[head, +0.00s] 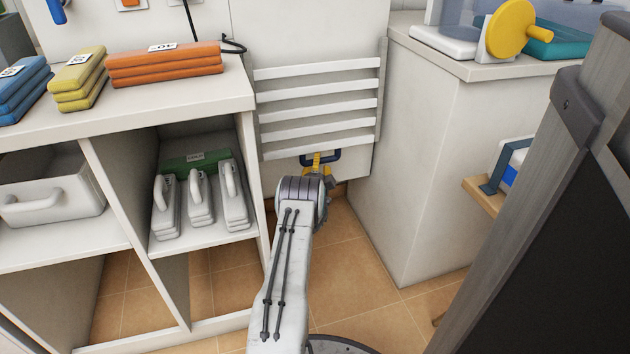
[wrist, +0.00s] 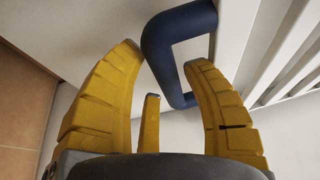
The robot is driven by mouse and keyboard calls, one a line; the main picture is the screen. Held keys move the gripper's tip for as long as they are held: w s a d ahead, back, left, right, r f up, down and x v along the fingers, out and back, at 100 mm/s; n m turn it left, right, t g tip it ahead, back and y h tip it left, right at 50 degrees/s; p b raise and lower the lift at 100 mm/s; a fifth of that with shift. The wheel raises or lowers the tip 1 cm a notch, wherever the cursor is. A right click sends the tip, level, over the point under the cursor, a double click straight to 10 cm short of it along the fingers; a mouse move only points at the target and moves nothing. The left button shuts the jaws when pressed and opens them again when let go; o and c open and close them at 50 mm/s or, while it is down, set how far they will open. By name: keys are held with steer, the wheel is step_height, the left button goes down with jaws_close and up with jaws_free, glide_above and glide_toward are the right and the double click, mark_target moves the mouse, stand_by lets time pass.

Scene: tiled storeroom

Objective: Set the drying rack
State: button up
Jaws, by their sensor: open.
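The drying rack (head: 318,104) is a white slatted frame, folded flat or nearly flat against the wall panel between the shelf unit and the right counter. Its white slats also show in the wrist view (wrist: 288,50). A dark blue handle (head: 334,156) sticks out at its lower edge. In the wrist view the handle (wrist: 163,50) is a thick blue loop just beyond my fingertips. My gripper (wrist: 158,75) has yellow fingers, spread open, with part of the handle between and ahead of the tips. I cannot tell whether they touch. In the head view my gripper (head: 317,165) is partly hidden by my wrist.
A shelf unit (head: 200,108) stands on the left, with folded orange cloths (head: 166,66) on top and white handled tools (head: 200,200) inside. A white counter (head: 430,150) stands close on the right. Tiled floor (head: 345,260) is free between them.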

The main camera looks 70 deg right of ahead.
steer(key=v, duration=1.1)
steer(key=shift+s+a, duration=0.1)
steer(key=shift+a, duration=0.05)
stand_by(0.7)
